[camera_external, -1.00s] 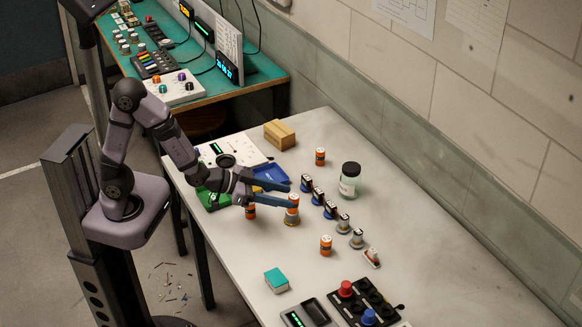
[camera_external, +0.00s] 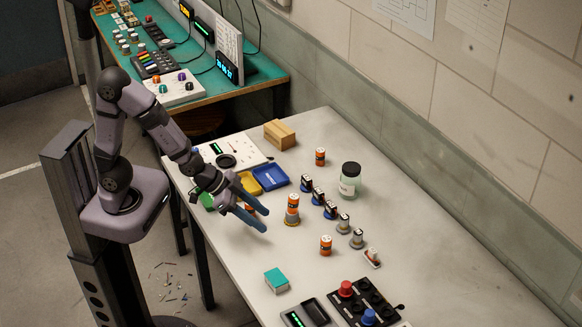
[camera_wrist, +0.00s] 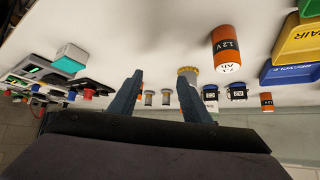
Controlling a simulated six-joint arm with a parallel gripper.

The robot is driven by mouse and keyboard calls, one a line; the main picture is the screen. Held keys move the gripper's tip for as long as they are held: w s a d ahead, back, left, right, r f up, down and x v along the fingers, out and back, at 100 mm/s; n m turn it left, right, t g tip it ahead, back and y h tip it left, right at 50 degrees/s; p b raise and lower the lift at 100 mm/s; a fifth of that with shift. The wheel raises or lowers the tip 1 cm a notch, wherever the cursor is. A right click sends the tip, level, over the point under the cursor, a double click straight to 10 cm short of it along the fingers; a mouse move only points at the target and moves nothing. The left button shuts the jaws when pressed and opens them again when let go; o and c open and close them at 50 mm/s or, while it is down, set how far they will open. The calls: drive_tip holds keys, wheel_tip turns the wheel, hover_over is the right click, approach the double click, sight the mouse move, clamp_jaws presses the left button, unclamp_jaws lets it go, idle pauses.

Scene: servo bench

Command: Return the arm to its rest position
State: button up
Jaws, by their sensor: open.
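My gripper (camera_external: 258,218) is over the near left part of the white table (camera_external: 420,215), with its two blue fingers apart and nothing between them. In the wrist view my gripper (camera_wrist: 158,92) also shows its fingers spread and empty. Another orange battery (camera_external: 250,209) stands partly hidden behind my fingers.
A yellow tray (camera_external: 249,183) and a blue tray (camera_external: 270,178) lie behind my gripper.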

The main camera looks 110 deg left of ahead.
drive_tip(key=s+d+g, duration=0.1)
drive_tip(key=s+d, duration=0.1)
drive_tip(key=s, duration=0.1)
drive_tip(key=s+d+f+m+g+h, duration=0.1)
drive_tip(key=s+d+g, duration=0.1)
drive_tip(key=s, duration=0.1)
drive_tip(key=s+d+g+p, duration=0.1)
drive_tip(key=s+d, duration=0.1)
drive_tip(key=s, duration=0.1)
drive_tip(key=shift+d+f+g+h, duration=0.15)
drive_tip(key=shift+f+g+h, duration=0.15)
drive_tip(key=shift+h, duration=0.1)
drive_tip(key=s+d+r+m+g, duration=0.1)
drive_tip(key=s+g, duration=0.3)
drive_tip(key=s, duration=0.5)
drive_tip(key=shift+d+p, duration=0.4)
drive_tip(key=shift+d, duration=0.1)
